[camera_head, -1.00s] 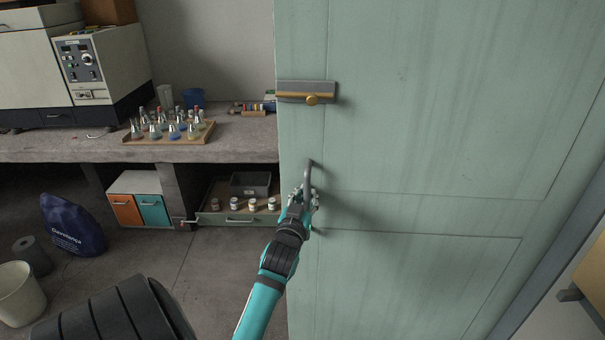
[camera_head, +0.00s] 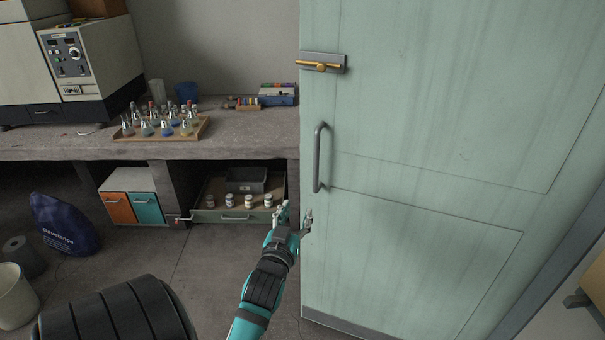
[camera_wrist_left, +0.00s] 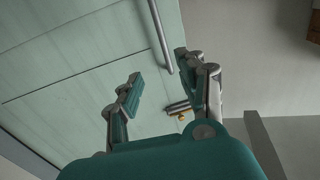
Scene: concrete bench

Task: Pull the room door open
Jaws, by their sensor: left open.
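The pale green room door (camera_head: 420,200) fills the right of the head view and stands ajar, its free left edge out in front of the bench. Its grey bar handle (camera_head: 319,158) is upright near that edge. A latch with a brass bolt (camera_head: 321,66) sits above the handle. My left gripper (camera_head: 293,216) is open and empty, below and left of the handle, near the door's edge. In the left wrist view its fingers (camera_wrist_left: 157,82) are spread, and the handle (camera_wrist_left: 160,35) lies beyond them, not between them. My right gripper is not in view.
A concrete bench (camera_head: 80,146) runs behind, with a tray of flasks (camera_head: 160,127) on it. Below are an open drawer with small jars (camera_head: 237,216) and a cabinet (camera_head: 132,200). A blue bag (camera_head: 64,226) and bin (camera_head: 16,296) stand at left. Floor between is clear.

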